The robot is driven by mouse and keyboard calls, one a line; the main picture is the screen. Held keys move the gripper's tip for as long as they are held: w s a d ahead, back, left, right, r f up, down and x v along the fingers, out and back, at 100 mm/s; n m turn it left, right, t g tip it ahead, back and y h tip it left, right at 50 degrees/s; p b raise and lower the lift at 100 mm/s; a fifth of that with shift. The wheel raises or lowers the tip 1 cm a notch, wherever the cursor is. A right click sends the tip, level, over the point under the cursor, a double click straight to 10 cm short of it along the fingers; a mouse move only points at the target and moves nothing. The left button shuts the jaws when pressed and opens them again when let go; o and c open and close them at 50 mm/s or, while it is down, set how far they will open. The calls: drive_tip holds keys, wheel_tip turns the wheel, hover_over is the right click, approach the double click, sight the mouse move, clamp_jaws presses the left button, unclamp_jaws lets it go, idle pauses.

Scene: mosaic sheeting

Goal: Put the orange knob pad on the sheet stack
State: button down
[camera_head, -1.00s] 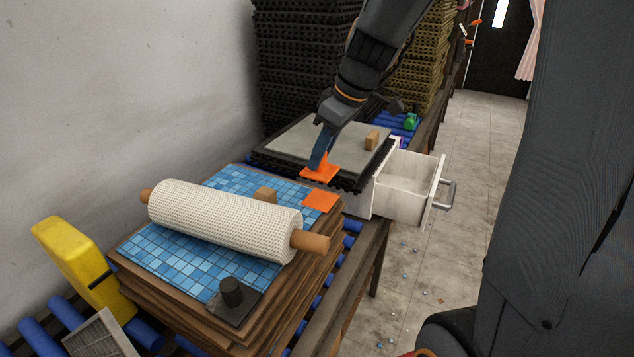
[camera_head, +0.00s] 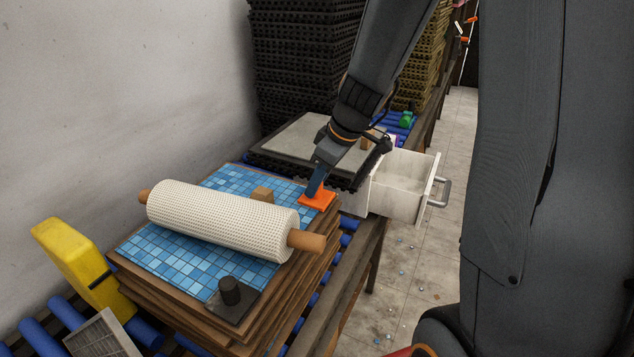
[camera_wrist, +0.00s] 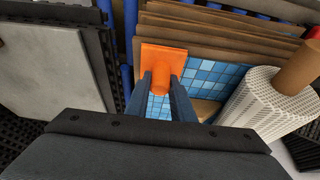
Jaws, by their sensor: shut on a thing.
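The orange knob pad (camera_head: 318,202) is a flat square with a round knob on top. It is at the right back corner of the sheet stack (camera_head: 160,258), which has blue mosaic tiles on top and brown layers below. My gripper (camera_head: 312,190) is shut on the pad's knob from above. In the wrist view, the fingers (camera_wrist: 162,82) are on both sides of the knob of the orange pad (camera_wrist: 150,52). I cannot tell whether the pad touches the stack. The flat orange patch at that corner is now hidden or merges with the pad.
A white textured roller (camera_head: 220,218), a wooden block (camera_head: 262,194) and a dark knob pad (camera_head: 231,292) are on the stack. Behind it are a black tray with a grey sheet (camera_head: 300,140) and an open white drawer (camera_head: 405,185). A yellow object (camera_head: 75,260) stands at left.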

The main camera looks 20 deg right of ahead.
drive_tip(key=c, duration=1.5)
unclamp_jaws()
drive_tip(key=shift+c, duration=0.2)
drive_tip(key=shift+d+r, duration=0.15)
drive_tip(key=shift+r, duration=0.35)
drive_tip(key=b+v, duration=0.2)
drive_tip(key=v, duration=0.9)
drive_tip(key=shift+s, duration=0.15)
